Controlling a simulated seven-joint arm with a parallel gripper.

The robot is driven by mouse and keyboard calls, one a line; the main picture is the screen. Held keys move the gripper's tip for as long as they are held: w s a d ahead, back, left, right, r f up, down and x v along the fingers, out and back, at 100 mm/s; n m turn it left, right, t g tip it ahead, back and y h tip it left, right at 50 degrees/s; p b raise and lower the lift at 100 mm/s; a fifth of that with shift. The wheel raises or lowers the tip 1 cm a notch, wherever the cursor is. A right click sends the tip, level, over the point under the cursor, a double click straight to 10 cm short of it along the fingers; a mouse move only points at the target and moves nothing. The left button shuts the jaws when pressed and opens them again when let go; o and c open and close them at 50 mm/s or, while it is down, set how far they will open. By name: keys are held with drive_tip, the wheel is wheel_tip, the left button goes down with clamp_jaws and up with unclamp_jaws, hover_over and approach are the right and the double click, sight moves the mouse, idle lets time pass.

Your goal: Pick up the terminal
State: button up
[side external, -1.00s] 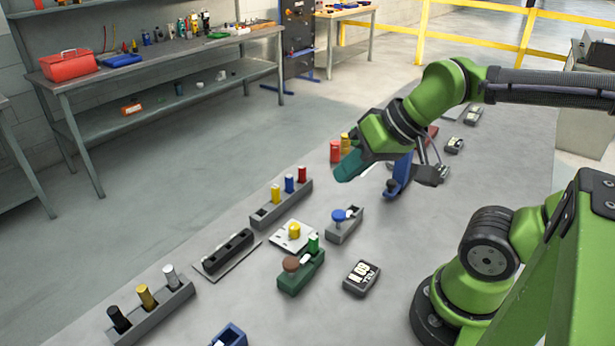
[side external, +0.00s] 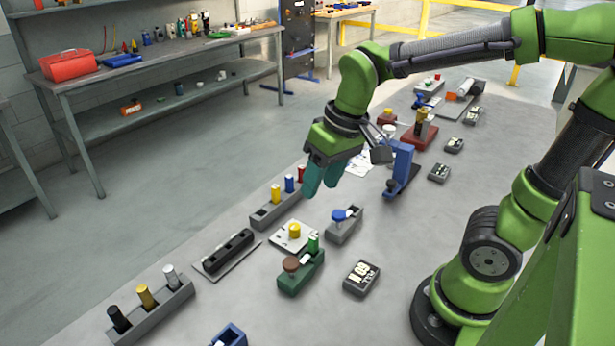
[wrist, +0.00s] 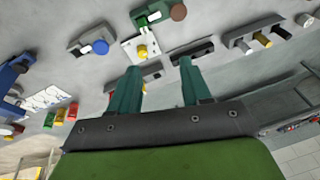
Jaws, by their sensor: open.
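My gripper (side external: 321,190) is open and empty, above the bench, with teal fingers pointing down. In the wrist view its fingers (wrist: 158,68) are apart, partly covering a grey carrier behind them. That carrier (side external: 262,220) holds yellow, blue and red pegs just left of the gripper in the side view. I cannot tell which part is the terminal. Nearby are a white plate with a yellow knob (side external: 294,231), a grey carrier with a blue knob (side external: 345,229), and a green carrier with a brown knob (side external: 302,275). The plate also shows in the wrist view (wrist: 142,50).
A blue stand (side external: 402,170) stands right of the gripper. A black slotted bar (side external: 228,252) and a grey carrier with black, gold and silver pegs (side external: 150,312) lie nearer front left. A dark labelled box (side external: 362,278) sits front right. Bare bench surrounds the box.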

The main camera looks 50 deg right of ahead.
drive_tip(key=w+f+n+g+h, duration=0.1)
drive_tip(key=w+g, duration=0.1)
drive_tip(key=n+g, duration=0.1)
approach(316, 238)
drive_tip(key=f, duration=0.6)
drive_tip(key=shift+w+a, duration=0.15)
drive_tip(key=shift+a, duration=0.15)
wheel_tip(316, 238, down, 5)
drive_tip(key=shift+d+f, duration=0.1)
drive_tip(key=shift+d, duration=0.05)
clamp_jaws()
